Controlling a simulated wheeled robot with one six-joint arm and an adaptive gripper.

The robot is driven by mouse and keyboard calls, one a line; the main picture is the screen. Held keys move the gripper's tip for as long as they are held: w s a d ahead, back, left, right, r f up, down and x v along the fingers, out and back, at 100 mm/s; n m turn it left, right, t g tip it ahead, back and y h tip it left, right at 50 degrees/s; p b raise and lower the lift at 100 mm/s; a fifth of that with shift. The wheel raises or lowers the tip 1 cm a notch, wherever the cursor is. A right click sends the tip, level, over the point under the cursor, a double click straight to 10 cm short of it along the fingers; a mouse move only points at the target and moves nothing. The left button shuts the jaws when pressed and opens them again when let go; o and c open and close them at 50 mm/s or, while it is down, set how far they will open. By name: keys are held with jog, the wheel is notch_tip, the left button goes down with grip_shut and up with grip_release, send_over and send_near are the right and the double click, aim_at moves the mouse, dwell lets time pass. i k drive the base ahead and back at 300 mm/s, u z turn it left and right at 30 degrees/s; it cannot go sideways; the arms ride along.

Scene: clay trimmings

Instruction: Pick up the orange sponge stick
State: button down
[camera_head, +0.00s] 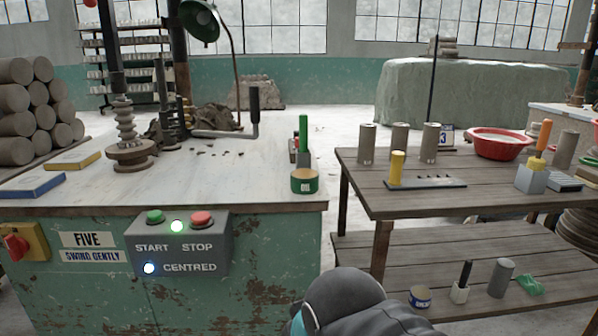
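The orange sponge stick (543,136) stands upright, slightly tilted, on the right part of the wooden table. Its orange handle is at the top, with a yellow part below it. Its lower end is in or behind a pale grey block (531,179), so I cannot see it. A dark rounded part of my own arm shows at the bottom middle, well left of and below the stick. My gripper's fingers are not in view.
The wooden table (400,205) also bears several grey clay cylinders, a yellow cylinder (397,167) on a dark strip, and a red basin (498,143). A lower shelf (450,245) holds small items. A green machine bench (90,290) stands left, beyond a gap.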

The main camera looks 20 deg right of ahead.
aim_at(536, 163)
jog(key=z, duration=2.1)
